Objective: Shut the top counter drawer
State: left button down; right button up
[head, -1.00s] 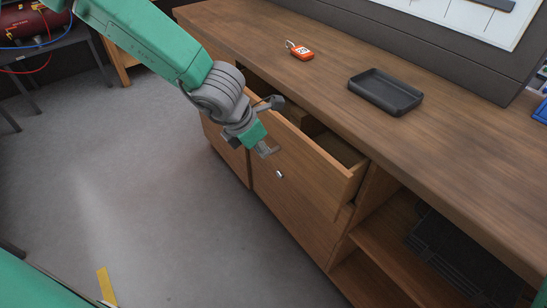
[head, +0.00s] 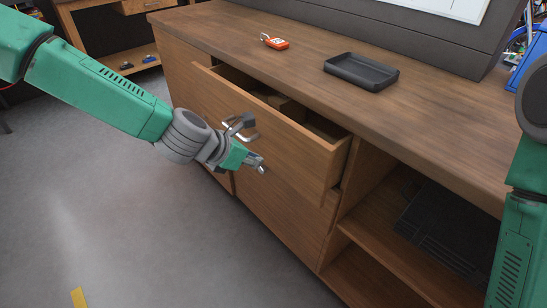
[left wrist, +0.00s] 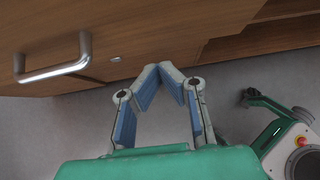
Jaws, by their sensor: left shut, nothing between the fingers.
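The top counter drawer (head: 290,138) is wooden and stands partly open, pulled out from under the counter top. Its inside shows in the head view. A silver bar handle shows in the left wrist view (left wrist: 55,65), left of my fingers. My left gripper (head: 262,168) is shut and empty in front of the drawer front, near its lower part; I cannot tell whether it touches. In the left wrist view my left fingertips (left wrist: 172,70) meet close to the wood. My right arm shows at the right edge, but its gripper is out of view.
On the wooden counter (head: 440,125) lie a black tray (head: 362,72) and an orange padlock (head: 275,42). Open shelves (head: 375,240) are right of the drawer, with a dark mesh item inside.

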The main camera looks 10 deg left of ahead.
aim_at(283, 156)
pick_arm(q)
jog(key=w+d, duration=0.1)
jog(key=w+d+f, duration=0.1)
jog(key=w+d, duration=0.1)
jog(key=w+d+f, duration=0.1)
jog(key=shift+w+d+b, duration=0.25)
jog(key=shift+b, duration=0.05)
jog(key=shift+w, duration=0.2)
jog(key=shift+a, duration=0.1)
pick_arm(e)
jog(key=shift+d+f, duration=0.25)
jog(key=shift+f, duration=0.3)
pick_arm(q)
jog(key=shift+a, duration=0.15)
pick_arm(e)
jog(key=shift+a, duration=0.15)
